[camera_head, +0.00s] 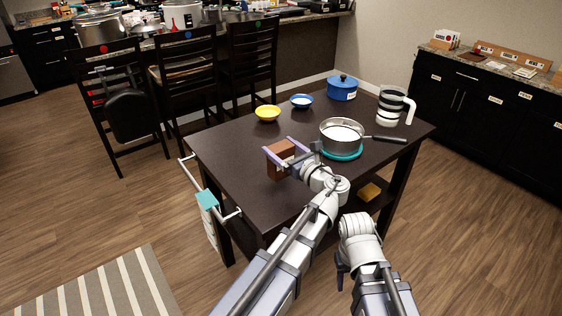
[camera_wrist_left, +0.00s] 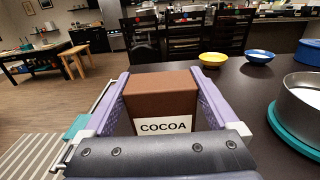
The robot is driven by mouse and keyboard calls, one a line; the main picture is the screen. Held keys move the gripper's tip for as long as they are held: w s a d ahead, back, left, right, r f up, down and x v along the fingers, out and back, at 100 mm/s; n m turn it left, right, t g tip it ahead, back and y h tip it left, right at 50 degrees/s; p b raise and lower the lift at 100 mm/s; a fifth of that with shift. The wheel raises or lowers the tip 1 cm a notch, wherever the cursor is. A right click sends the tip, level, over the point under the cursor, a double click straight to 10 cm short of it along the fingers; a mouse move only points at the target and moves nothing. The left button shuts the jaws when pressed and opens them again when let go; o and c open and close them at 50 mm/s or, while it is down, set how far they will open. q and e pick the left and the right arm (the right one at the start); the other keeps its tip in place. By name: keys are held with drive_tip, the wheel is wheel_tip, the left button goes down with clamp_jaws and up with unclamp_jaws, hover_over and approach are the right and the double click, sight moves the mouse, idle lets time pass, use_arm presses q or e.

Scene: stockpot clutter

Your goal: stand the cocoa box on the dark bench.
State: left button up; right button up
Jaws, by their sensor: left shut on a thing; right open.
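The brown cocoa box (camera_head: 281,155) is upright at the near left part of the dark bench (camera_head: 236,150). It also shows in the left wrist view (camera_wrist_left: 160,98), with its white COCOA label facing the camera. My left gripper (camera_head: 283,152) is shut on the box, one purple finger along each side. The box's lower edge looks at or very near the bench top; I cannot tell whether it touches. My right gripper (camera_head: 341,262) hangs low in front of the bench, away from the box; its fingers are mostly hidden behind the wrist.
A saucepan (camera_head: 341,136) on a teal mat (camera_head: 342,154) stands right of the box. A yellow bowl (camera_head: 267,113), a blue bowl (camera_head: 301,101), a blue pot (camera_head: 342,88) and a striped jug (camera_head: 391,106) stand farther back. The bench's left part is clear.

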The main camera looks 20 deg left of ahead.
sight(285, 161)
use_arm(q)
wheel_tip(285, 161, down, 4)
drive_tip(key=b, duration=0.3)
drive_tip(key=shift+r, duration=0.25)
drive_tip(key=o, duration=1.2)
